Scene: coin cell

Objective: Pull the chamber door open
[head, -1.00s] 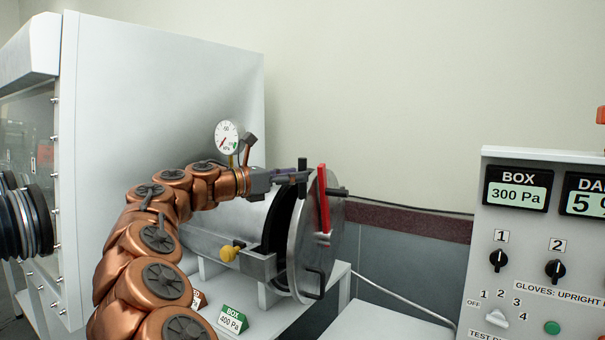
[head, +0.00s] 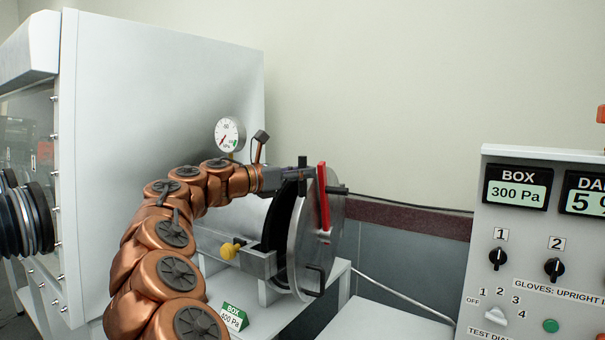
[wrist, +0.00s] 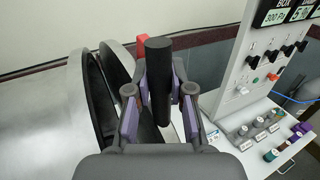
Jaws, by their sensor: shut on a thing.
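The chamber door (head: 330,250) is a round metal disc at the right end of the horizontal cylindrical chamber (head: 212,240). It carries a red lever (head: 323,197) and a black upright bar handle (head: 302,178). A dark band shows between door and chamber body; in the wrist view two dark curved rims stand side by side left of the bar. My gripper (head: 298,177) is at the bar from the left. In the wrist view my gripper (wrist: 159,95) has its purple-padded fingers on either side of the black bar (wrist: 158,70), shut on it. The lower bar is partly hidden.
A white glovebox (head: 165,110) stands at left, with a pressure gauge (head: 229,134) near its right edge. A control panel (head: 520,260) stands at right. Open space lies between door and panel.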

